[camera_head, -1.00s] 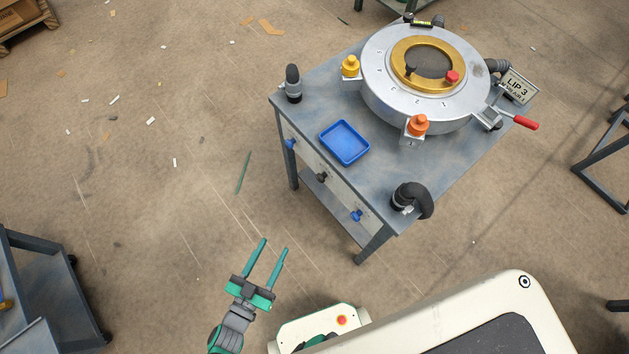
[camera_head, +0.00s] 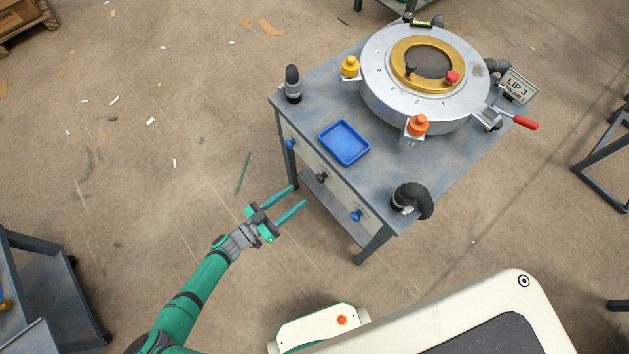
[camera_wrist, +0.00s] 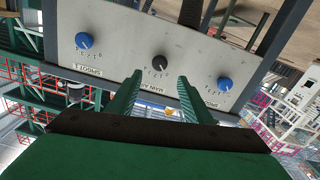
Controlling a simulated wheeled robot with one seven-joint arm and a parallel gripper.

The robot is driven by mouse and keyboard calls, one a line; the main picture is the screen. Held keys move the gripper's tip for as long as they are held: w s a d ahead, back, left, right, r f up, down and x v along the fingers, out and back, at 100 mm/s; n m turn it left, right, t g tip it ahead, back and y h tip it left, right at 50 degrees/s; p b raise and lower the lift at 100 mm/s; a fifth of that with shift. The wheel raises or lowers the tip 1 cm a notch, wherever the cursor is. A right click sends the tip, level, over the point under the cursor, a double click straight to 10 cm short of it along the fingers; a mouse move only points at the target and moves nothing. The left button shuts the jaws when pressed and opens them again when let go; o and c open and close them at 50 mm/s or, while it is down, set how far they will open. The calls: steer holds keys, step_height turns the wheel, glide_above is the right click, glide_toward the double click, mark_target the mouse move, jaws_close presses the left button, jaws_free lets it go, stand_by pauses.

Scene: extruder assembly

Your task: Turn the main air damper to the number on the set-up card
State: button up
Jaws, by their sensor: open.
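The main air damper is the black knob (camera_head: 321,177) in the middle of the light panel on the cart's front. In the wrist view the black knob (camera_wrist: 160,62) shows between my finger lines, with an upside-down "MAIN" label and small numbers by it. Its exact setting is too small to read. My gripper (camera_head: 299,195) is open and empty, in front of the panel and apart from the knob; its fingers (camera_wrist: 158,80) point towards the panel. The set-up card (camera_head: 517,87) at the cart's right reads "LIP 3"; its lower line is too small to read surely.
A blue knob sits on each side of the black one: one (camera_head: 291,144) and another (camera_head: 356,215). The cart top (camera_head: 300,115) carries a round silver die (camera_head: 375,90), a blue tray (camera_head: 344,142) and black hose ends (camera_head: 411,198). The floor before the cart is mostly clear.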

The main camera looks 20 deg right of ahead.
mark_target(318, 179)
steer(key=x, duration=0.9)
steer(key=shift+d, duration=0.2)
steer(key=shift+c, duration=0.6)
